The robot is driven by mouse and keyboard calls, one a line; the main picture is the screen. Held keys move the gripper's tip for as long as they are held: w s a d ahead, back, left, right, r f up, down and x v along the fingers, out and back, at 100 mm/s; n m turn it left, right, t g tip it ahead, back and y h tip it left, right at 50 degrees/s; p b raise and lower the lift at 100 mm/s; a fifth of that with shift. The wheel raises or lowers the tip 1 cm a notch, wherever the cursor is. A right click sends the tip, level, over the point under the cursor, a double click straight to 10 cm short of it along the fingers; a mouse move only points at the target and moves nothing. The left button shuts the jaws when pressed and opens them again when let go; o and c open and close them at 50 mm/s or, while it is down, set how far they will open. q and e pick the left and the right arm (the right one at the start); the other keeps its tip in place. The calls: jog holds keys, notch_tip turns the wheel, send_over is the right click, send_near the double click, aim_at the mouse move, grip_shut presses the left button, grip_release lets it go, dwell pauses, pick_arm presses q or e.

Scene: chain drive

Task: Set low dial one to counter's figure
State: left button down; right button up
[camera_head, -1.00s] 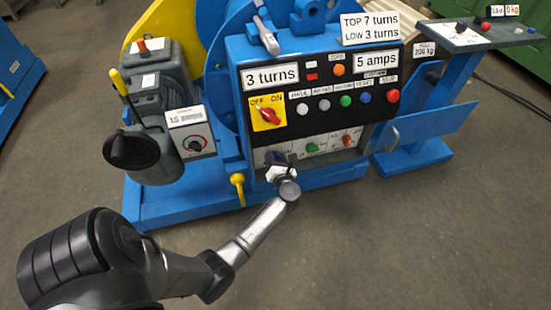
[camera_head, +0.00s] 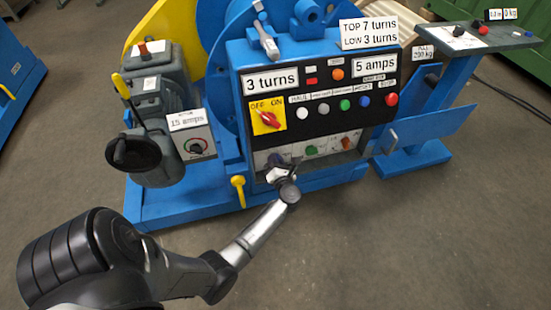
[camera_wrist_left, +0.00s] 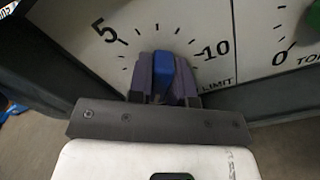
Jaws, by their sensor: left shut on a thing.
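A blue dial knob (camera_wrist_left: 164,74) sits on a white scale marked 5 and 10, with "LIMIT" partly readable. My left gripper (camera_wrist_left: 163,88) is shut on this knob, one finger on each side. In the head view my left gripper (camera_head: 280,164) is at the leftmost dial of the lower white panel (camera_head: 262,160) and hides most of it. The turns display (camera_head: 270,82) reads "3 turns". A sign (camera_head: 369,33) reads "TOP 7 turns, LOW 3 turns". My right gripper is not in view.
Above are a red OFF/ON switch (camera_head: 267,118) and several push buttons. The floor in front is clear.

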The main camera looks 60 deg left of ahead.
pick_arm(q)
jog(key=m+p, duration=0.2)
jog(key=shift+r+m, duration=0.25)
jog(key=shift+m, duration=0.05)
jog(key=m+p, duration=0.3)
jog(key=shift+w+f+m, duration=0.1)
jog(key=shift+m, duration=0.2)
jog(key=m+p, duration=0.2)
jog(key=m, duration=0.2)
jog(key=shift+f+m+p, duration=0.15)
jog(key=shift+m+p, duration=0.6)
jog(key=shift+m, duration=0.55)
jog(key=shift+f+m, duration=0.1)
jog(key=shift+m, duration=0.2)
jog(key=c, duration=1)
grip_release()
jog(key=shift+c, duration=0.2)
